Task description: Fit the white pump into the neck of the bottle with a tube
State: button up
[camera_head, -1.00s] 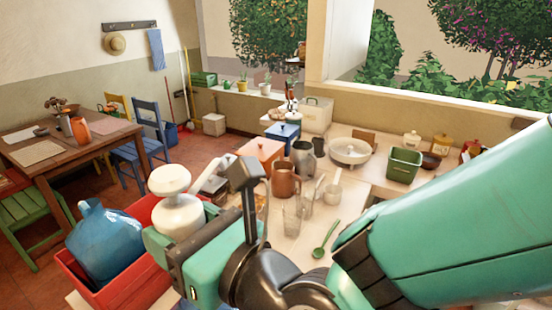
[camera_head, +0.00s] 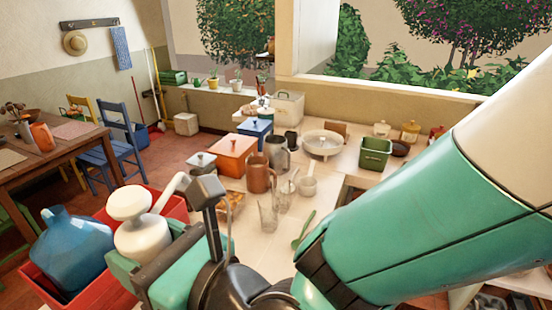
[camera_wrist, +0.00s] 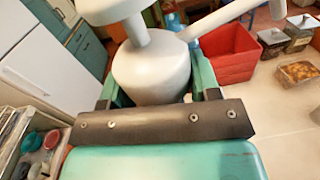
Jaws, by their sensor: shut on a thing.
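My gripper (camera_head: 128,262) is shut on the white pump (camera_head: 143,238). The pump is upright, with a round knob on top and a spout pointing right in the head view. In the wrist view the pump (camera_wrist: 150,75) sits between the two teal fingers; its underside and any tube are hidden. The blue bottle (camera_head: 72,250) stands in a red crate (camera_head: 105,294), left of the pump in the head view. The pump and bottle look apart in the picture. The bottle's neck is at its upper left; its opening cannot be made out.
Right of the pump, a pale counter (camera_head: 262,255) holds glasses (camera_head: 268,215), a brown jug (camera_head: 259,175), an orange box (camera_head: 233,155), a green spoon (camera_head: 303,230) and a green basket (camera_head: 375,154). A wooden table (camera_head: 60,160) and blue chair (camera_head: 115,145) stand at left.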

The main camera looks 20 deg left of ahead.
jog(key=shift+f+b, duration=1.15)
jog(key=shift+f, duration=0.6)
jog(key=shift+f+b, duration=0.75)
jog(key=shift+f, duration=0.85)
dwell(1.7)
jog(key=o, duration=1)
jog(key=shift+o, duration=0.2)
